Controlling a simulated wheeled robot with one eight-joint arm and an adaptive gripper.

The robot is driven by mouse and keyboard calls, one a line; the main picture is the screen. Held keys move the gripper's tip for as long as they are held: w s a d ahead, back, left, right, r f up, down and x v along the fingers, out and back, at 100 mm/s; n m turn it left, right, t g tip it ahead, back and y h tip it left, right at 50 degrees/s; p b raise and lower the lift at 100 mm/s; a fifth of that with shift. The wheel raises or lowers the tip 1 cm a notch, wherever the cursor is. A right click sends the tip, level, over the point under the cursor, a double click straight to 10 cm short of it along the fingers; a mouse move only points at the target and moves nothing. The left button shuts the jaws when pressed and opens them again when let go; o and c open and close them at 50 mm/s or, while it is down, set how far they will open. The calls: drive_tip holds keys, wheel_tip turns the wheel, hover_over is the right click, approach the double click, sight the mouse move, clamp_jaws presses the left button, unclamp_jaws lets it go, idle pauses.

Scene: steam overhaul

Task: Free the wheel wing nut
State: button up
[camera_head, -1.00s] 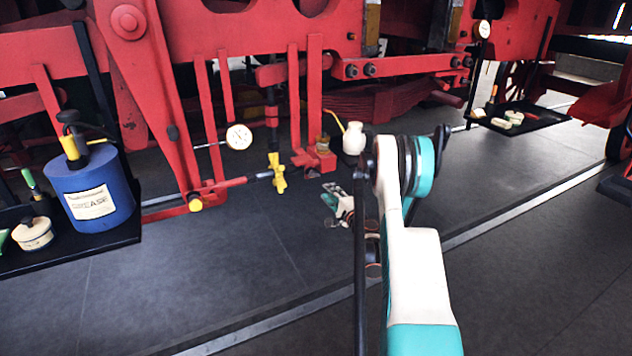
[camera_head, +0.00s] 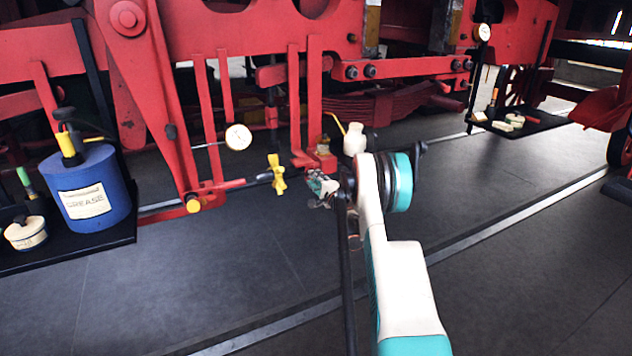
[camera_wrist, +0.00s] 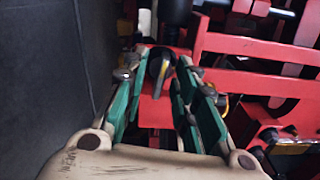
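A yellow wing-shaped nut (camera_head: 277,175) sits on a thin horizontal rod under the red frame, in the head view; I cannot tell if it is the wheel wing nut. My gripper (camera_head: 322,186) is to its right, just below a red bracket foot (camera_head: 313,161) with a small amber-topped fitting. In the wrist view my gripper (camera_wrist: 160,68) is open, its green fingers apart. A dark grey fitting with a pale edge (camera_wrist: 159,66) shows between the fingertips, in front of a red plate. I cannot tell whether a finger touches it. A bit of yellow (camera_wrist: 222,103) shows behind the right finger.
A white oil can (camera_head: 354,139) with a yellow spout stands right beside my gripper and arm. A dial gauge (camera_head: 238,137) hangs left. A blue grease tin (camera_head: 90,188) stands on a black tray at far left.

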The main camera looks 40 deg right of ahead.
clamp_jaws()
drive_tip(key=n, duration=0.5)
drive_tip(key=shift+n, duration=0.3)
unclamp_jaws()
